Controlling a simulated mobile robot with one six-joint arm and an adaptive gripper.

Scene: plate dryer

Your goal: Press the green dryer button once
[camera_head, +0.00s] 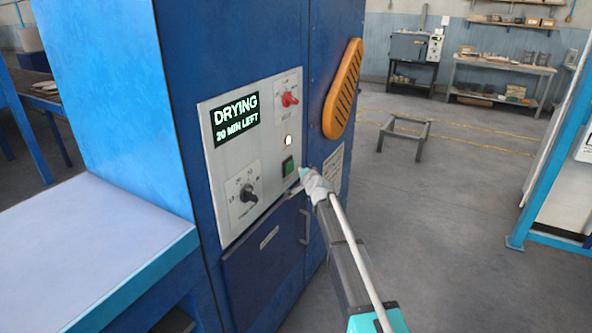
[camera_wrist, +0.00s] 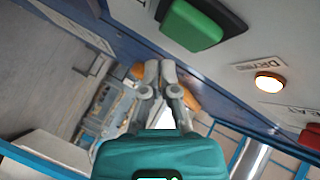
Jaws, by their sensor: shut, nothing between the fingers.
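The green dryer button (camera_head: 288,166) sits low on the right side of the pale control panel (camera_head: 221,196) on the blue dryer cabinet. It also shows large at the top of the wrist view (camera_wrist: 193,25), in a dark surround. My gripper (camera_head: 302,172) is just right of the button in the head view. In the wrist view my gripper (camera_wrist: 160,66) has its fingertips together and empty, below the button in the picture and apart from it. The panel display (camera_head: 235,120) reads "DRYING 20 MIN LEFT". A lamp (camera_head: 288,140) above the button is lit; it glows in the wrist view (camera_wrist: 270,82).
A red switch (camera_head: 289,99) and a black knob (camera_head: 248,194) share the panel. An orange slotted part (camera_head: 343,89) juts from the cabinet's right side. A drawer handle (camera_head: 305,227) is below. A pale table (camera_head: 88,240) stands left. The floor on the right is mostly open.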

